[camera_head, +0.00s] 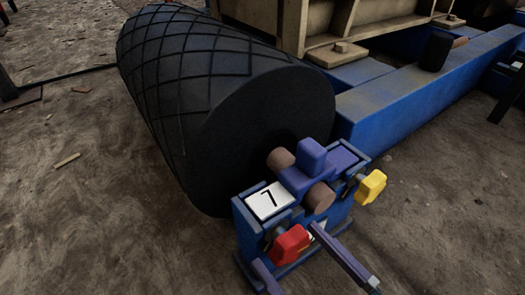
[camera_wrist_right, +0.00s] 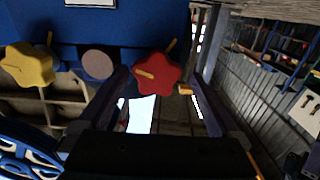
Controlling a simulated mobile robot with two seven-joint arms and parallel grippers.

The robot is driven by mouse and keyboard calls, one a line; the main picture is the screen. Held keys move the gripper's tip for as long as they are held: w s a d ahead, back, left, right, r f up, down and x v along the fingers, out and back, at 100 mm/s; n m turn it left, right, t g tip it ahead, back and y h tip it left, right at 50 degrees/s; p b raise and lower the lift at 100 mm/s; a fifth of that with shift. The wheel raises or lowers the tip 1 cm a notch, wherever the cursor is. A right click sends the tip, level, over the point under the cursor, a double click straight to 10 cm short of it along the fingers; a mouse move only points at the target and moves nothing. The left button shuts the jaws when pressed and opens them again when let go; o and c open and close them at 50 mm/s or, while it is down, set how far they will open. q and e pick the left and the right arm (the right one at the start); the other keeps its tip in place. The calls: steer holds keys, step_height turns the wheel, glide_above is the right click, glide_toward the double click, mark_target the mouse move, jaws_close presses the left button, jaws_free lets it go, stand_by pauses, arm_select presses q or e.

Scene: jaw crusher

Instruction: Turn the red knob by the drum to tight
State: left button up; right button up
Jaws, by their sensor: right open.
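The red knob (camera_head: 290,243) sits low on the front of a blue bracket beside the black grooved drum (camera_head: 215,100). In the right wrist view the red knob (camera_wrist_right: 158,73) is lobed, with a yellow stripe pointing left. Two yellow marks lie around it, one above and one to its lower right. My right gripper (camera_head: 287,246) is open, its two fingers on either side of the knob. In the wrist view the gripper (camera_wrist_right: 160,82) has the knob between its fingertips, with gaps visible. I cannot tell if either finger touches it. My left gripper is not in view.
A yellow knob (camera_head: 371,187) sits on the bracket's right side. A blue beam (camera_head: 410,105) runs behind. Bare floor (camera_head: 80,210) lies left of the drum.

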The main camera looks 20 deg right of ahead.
steer(key=shift+w+d, duration=0.1)
steer(key=shift+d, duration=0.3)
steer(key=shift+a, duration=0.25)
steer(key=c, duration=1.4)
